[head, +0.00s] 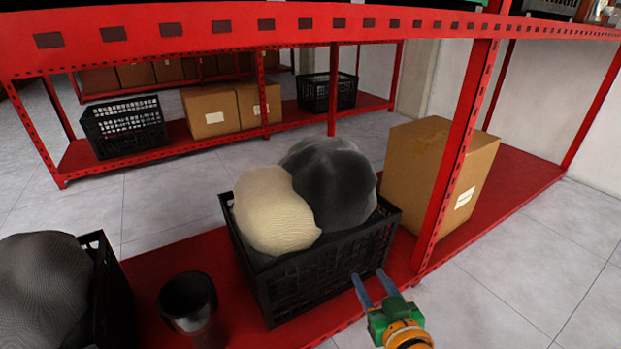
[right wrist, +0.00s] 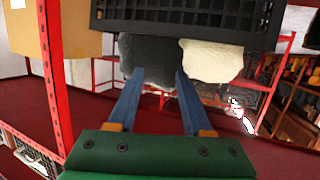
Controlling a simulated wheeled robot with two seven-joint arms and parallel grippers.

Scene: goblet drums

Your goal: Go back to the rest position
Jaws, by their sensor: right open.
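My right gripper (head: 369,277) is open and empty, in front of a black crate (head: 330,275) near the shelf's front edge. Its two blue fingers stand apart in the right wrist view (right wrist: 159,73), with nothing between their tips. A cream rounded thing (head: 272,212) and a dark grey rounded thing (head: 335,185) rest in the crate. The right wrist view shows them upside down, the dark one (right wrist: 150,58) and the cream one (right wrist: 212,60). A dark goblet-shaped thing (head: 190,303) stands left of the crate. My left gripper is out of view.
A cardboard box (head: 418,175) and a red shelf post (head: 462,150) stand right of the crate. A red shelf beam (head: 290,30) runs overhead. Another grey rounded thing (head: 45,285) sits at the left beside a black crate wall (head: 112,290). Open tiled floor (head: 510,290) lies at right.

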